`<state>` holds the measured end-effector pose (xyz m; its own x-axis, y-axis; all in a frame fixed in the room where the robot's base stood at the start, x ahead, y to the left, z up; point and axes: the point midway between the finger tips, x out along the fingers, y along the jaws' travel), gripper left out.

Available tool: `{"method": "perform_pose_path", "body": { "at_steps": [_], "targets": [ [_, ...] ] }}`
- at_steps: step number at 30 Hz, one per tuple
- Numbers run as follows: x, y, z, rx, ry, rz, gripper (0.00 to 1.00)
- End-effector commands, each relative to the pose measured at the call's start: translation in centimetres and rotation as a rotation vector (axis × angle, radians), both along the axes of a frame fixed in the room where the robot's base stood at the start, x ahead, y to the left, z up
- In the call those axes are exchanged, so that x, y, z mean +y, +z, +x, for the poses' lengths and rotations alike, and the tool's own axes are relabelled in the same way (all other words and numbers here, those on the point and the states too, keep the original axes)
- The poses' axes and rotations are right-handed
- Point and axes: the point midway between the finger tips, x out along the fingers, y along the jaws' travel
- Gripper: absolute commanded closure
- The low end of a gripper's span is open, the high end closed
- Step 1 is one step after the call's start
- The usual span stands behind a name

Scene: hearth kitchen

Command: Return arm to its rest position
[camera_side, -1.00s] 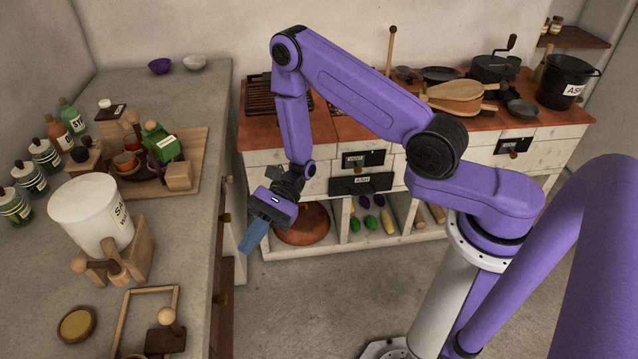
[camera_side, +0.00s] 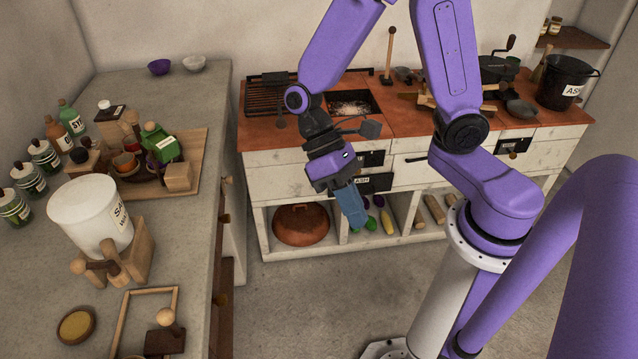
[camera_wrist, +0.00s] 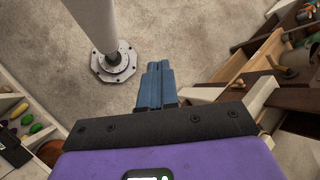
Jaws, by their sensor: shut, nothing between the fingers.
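My gripper (camera_side: 350,207) hangs in the air in front of the stove block, over the open floor, with its blue fingers pointing down. The fingers are together and hold nothing. In the wrist view my gripper (camera_wrist: 157,72) shows its blue fingers side by side above the bare floor. My arm is raised and bent, with its upper links reaching past the top of the side view.
The stove block (camera_side: 278,166) stands behind my gripper, with a lidded brown pot (camera_side: 301,225) and vegetables on its lower shelf. The left counter (camera_side: 205,118) holds bottles, a white bucket (camera_side: 90,215) and a wooden board (camera_side: 198,150). The floor (camera_side: 330,300) between is clear.

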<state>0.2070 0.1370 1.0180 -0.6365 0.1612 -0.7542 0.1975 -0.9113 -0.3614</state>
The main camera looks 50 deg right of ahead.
Motion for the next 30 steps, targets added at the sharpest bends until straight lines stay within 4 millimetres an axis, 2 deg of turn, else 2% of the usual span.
{"method": "perform_pose_path", "body": {
  "at_steps": [6,15,22,30],
  "targets": [
    [-3.5,1.7,-2.1,-0.226,0.254,0.007,1.00],
    [-7.0,3.8,-3.6,-0.546,0.554,0.058,1.00],
    [-8.2,5.1,-4.2,-0.713,0.692,0.107,1.00],
    [-8.4,5.4,-4.3,-0.750,0.721,0.118,1.00]
  ]
}}
